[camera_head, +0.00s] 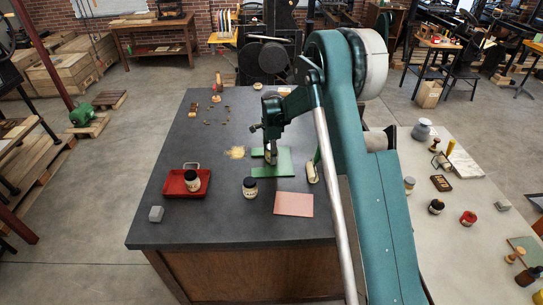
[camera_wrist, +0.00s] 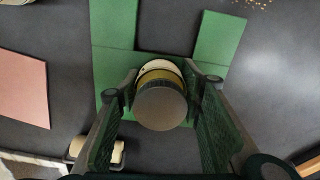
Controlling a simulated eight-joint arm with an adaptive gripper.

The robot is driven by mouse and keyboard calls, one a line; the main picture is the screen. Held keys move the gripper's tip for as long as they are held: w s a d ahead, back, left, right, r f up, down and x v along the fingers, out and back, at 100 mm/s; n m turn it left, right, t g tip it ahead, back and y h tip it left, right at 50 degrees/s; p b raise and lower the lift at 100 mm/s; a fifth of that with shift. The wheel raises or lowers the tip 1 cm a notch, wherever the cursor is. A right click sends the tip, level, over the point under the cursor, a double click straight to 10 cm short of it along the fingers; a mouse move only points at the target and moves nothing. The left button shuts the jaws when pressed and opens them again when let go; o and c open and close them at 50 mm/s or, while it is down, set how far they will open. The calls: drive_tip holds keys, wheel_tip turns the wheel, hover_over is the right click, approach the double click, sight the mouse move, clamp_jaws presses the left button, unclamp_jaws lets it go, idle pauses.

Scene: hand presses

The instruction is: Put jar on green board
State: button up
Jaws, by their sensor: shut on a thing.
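My gripper (camera_head: 270,150) hangs over the green board on the dark table. In the wrist view my gripper (camera_wrist: 160,100) is shut on a jar (camera_wrist: 160,108), with one finger on each side. The jar has a dark grey round top and a gold and white band. The green board (camera_head: 275,171) seems to have two arms around a gap; it also shows in the wrist view (camera_wrist: 113,28), behind and around the jar. The jar looks upright. I cannot tell whether its base touches the board. In the head view the gripper largely hides the jar.
A dark jar with a pale label (camera_head: 249,188) stands left of a pink sheet (camera_head: 293,204). A red tray (camera_head: 172,190) holds a similar jar (camera_head: 192,181). A pale roller (camera_head: 312,173) lies right of the board. A grey block (camera_head: 156,214) is at front left.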

drive_tip(key=shift+f, duration=0.15)
drive_tip(key=o, duration=1)
wheel_tip(320, 180, up, 12)
drive_tip(key=shift+r, duration=0.15)
idle(0.3)
idle(0.6)
